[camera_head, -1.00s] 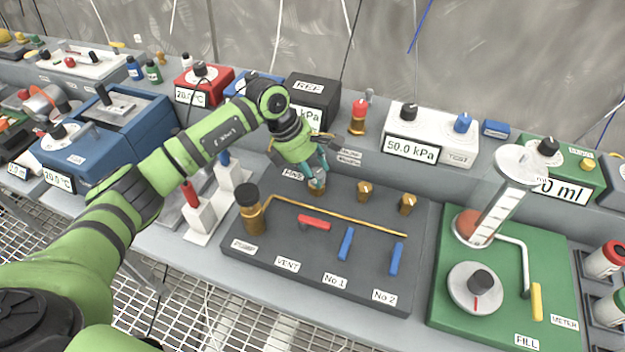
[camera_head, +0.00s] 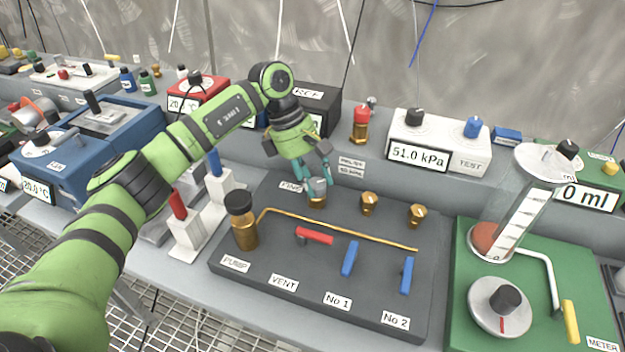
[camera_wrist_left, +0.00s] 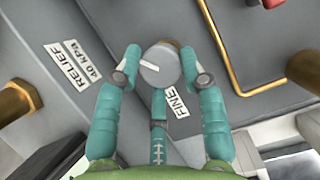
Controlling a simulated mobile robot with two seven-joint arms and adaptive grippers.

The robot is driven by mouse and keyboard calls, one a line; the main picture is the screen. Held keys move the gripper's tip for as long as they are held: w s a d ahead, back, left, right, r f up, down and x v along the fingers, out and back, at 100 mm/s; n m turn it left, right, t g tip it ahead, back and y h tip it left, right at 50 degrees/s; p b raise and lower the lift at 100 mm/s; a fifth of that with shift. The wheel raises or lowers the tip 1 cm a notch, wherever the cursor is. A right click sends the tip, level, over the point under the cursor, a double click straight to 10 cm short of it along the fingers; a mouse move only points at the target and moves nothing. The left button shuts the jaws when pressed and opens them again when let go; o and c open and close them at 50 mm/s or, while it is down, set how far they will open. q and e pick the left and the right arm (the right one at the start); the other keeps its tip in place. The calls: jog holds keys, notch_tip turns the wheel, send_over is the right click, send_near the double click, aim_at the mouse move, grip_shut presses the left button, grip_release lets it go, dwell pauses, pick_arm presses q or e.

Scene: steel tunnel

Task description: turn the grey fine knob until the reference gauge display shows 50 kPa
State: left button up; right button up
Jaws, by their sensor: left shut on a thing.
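The grey fine knob (camera_head: 318,186) sits on a brass fitting at the back of the dark pump board, by the FINE label. In the left wrist view the knob (camera_wrist_left: 158,70) has a white pointer line and lies between the teal fingers. My left gripper (camera_head: 317,180) is shut on it from above. The black reference gauge (camera_head: 324,97), marked REF, stands behind my left arm, which hides nearly all of its display; I cannot read it. The white TEST gauge (camera_head: 440,142) to its right reads 51.0 kPa. My right gripper is not in view.
The pump board (camera_head: 290,262) carries a red vent lever (camera_head: 315,236), two blue levers and brass fittings. A brass relief valve with a red cap (camera_head: 361,124) stands behind. A green metering board (camera_head: 540,320) is at right, blue instruments at left.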

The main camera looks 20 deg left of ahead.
pick_arm(q)
jog(key=shift+s+d, duration=0.1)
jog(key=shift+d, duration=0.2)
jog(key=o, duration=1.1)
jog(key=shift+d, duration=0.1)
jog(key=shift+a+r, duration=0.35)
jog(key=v, duration=1.1)
jog(key=shift+d+r, duration=0.2)
